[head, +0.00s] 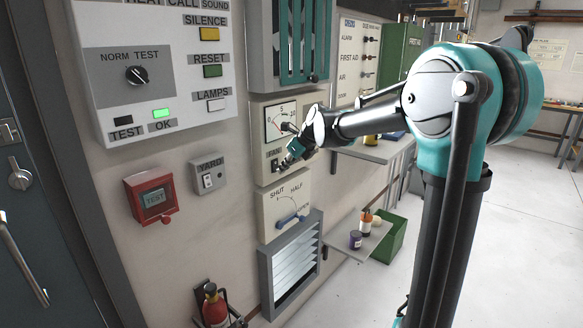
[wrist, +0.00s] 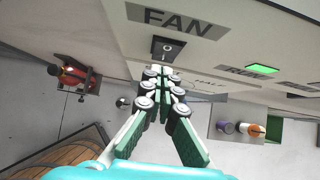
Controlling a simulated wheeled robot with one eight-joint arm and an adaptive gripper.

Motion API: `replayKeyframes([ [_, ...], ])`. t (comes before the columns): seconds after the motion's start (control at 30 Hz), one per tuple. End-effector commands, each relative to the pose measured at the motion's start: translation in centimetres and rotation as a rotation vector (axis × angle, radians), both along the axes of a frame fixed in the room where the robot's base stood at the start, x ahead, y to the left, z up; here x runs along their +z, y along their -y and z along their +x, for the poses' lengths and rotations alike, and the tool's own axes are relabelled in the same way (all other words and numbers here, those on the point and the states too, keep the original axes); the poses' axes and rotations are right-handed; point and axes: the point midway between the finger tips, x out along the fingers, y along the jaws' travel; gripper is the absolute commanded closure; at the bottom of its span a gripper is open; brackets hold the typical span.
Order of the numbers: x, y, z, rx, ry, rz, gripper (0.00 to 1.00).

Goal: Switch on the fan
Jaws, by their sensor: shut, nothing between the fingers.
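The fan switch (wrist: 167,48) is a small dark plate with a pale toggle under the FAN label (wrist: 178,20) in the wrist view. In the head view its panel (head: 268,140) carries a gauge above and is partly covered by my gripper (head: 284,165). My gripper in the wrist view (wrist: 160,74) is shut and empty, its fingertips just below the switch in the picture. I cannot tell whether they touch it. A green lamp (wrist: 262,68) is lit beside the switch on the same panel, with a label that looks like RUN.
Below the fan panel are a SHUT/HALF/OPEN damper lever (head: 291,219) and a louvre (head: 291,265). An alarm panel (head: 150,70) and a YARD switch (head: 208,177) are to the left. A shelf (head: 350,240) with containers sticks out at right.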

Motion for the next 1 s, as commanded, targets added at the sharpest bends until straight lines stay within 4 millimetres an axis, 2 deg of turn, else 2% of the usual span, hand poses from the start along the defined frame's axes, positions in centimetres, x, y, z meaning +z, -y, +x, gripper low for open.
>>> replayKeyframes([
  [0.6,-0.41,-1.1,0.85,0.0,0.004,0.007,1.0],
  [1.0,0.09,-1.06,0.8,-0.001,0.004,0.007,1.0],
])
